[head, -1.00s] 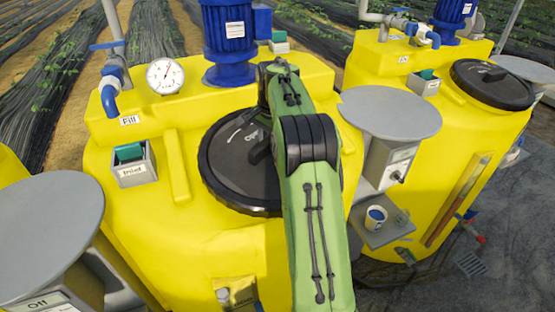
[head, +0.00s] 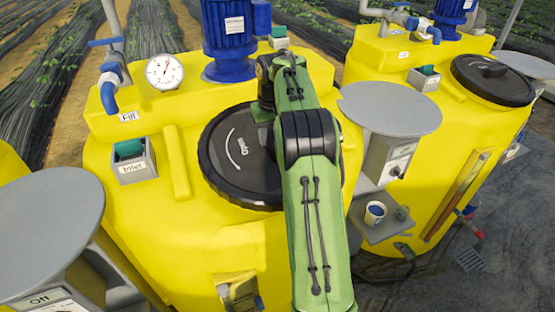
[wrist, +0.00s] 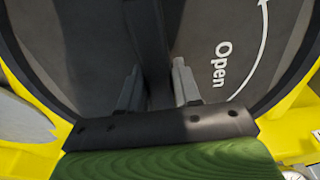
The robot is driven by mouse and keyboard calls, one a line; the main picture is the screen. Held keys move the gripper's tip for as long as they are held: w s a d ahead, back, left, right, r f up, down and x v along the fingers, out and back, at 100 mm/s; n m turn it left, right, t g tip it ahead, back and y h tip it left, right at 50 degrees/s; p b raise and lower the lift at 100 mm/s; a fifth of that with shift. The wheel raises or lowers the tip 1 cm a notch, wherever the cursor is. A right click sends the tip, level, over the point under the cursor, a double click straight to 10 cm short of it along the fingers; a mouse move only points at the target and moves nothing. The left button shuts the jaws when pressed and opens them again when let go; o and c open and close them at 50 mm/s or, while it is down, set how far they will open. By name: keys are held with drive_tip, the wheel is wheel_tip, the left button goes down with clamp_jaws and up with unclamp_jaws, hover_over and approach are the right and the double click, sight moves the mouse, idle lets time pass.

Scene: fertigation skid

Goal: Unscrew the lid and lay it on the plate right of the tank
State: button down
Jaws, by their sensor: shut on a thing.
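The black round lid (head: 222,170) lies on top of the middle yellow tank (head: 190,235), with a white "Open" and a curved arrow on its face. My gripper (wrist: 157,80) is shut on the lid's raised grip bar (wrist: 148,35), one finger on each side, in the wrist view. In the head view my green arm hides the fingers, the bar and the lid's right part. The round grey plate (head: 390,108) stands just right of the tank, empty. I cannot tell whether the lid is still on its thread.
Another grey plate (head: 50,235) is at left. A second yellow tank with its own black lid (head: 492,80) is at right. A mug (head: 375,213) sits on a low shelf.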

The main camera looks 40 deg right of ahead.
drive_tip(key=shift+s+a+r, duration=0.1)
drive_tip(key=shift+s+r, duration=0.05)
drive_tip(key=shift+r, duration=0.9)
drive_tip(key=shift+s+a+r, duration=0.1)
drive_tip(key=shift+s+r, duration=0.05)
drive_tip(key=shift+r, duration=0.9)
drive_tip(key=shift+s+r, duration=0.15)
drive_tip(key=shift+r, duration=0.9)
drive_tip(key=shift+f, duration=0.1)
